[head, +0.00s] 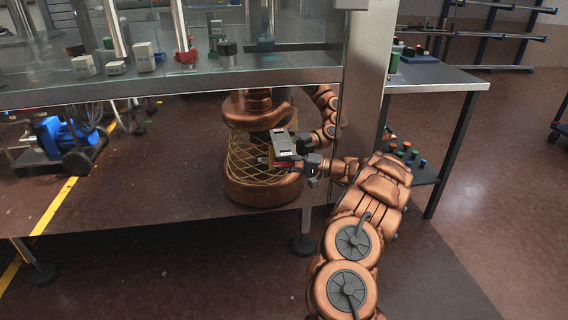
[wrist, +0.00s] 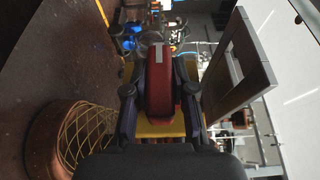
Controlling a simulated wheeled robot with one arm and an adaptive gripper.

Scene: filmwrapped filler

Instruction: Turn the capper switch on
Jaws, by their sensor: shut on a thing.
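The capper switch shows in the wrist view as a red handle (wrist: 160,72) with a pale mark on its upper part, in front of a yellow plate (wrist: 145,129). My gripper (wrist: 160,92) has one dark finger on each side of the handle and is shut on it. In the head view my gripper (head: 303,163) is at the grey switch housing (head: 284,143), low beside the steel post. The handle is mostly hidden there by my gripper. I cannot read the switch's position.
A steel post (head: 363,90) stands right of the switch, with a side table (head: 440,78) beyond it. The machine's deck (head: 180,82) runs above, carrying small parts. A copper body with yellow mesh behind the switch looks like my own reflection. Open floor lies at right.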

